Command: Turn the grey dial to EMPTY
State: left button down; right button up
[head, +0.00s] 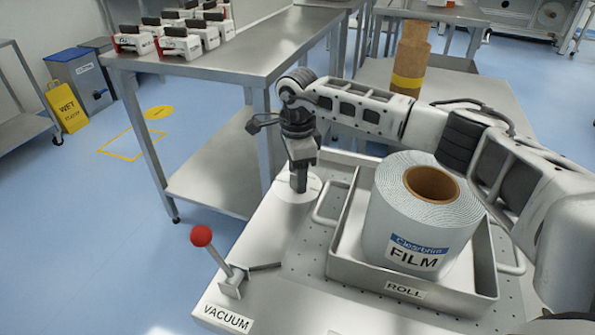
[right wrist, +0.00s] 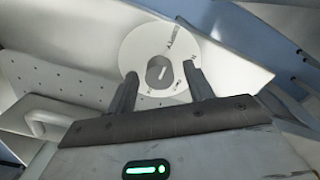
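The grey dial (right wrist: 159,72) shows in the right wrist view as a rounded knob with a white mark, in the middle of a round white plate (right wrist: 137,48). My left gripper is in neither view.
A roll of film (head: 400,215) sits in a metal tray (head: 420,298) labelled ROLL, right of the dial. A red-knobbed lever (head: 201,236) labelled VACUUM stands at the front left. A steel table (head: 235,62) with white devices is behind.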

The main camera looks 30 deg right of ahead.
notch_tip(320, 180, up, 16)
dwell(0.6)
jog(key=shift+f, duration=0.1)
dwell(0.4)
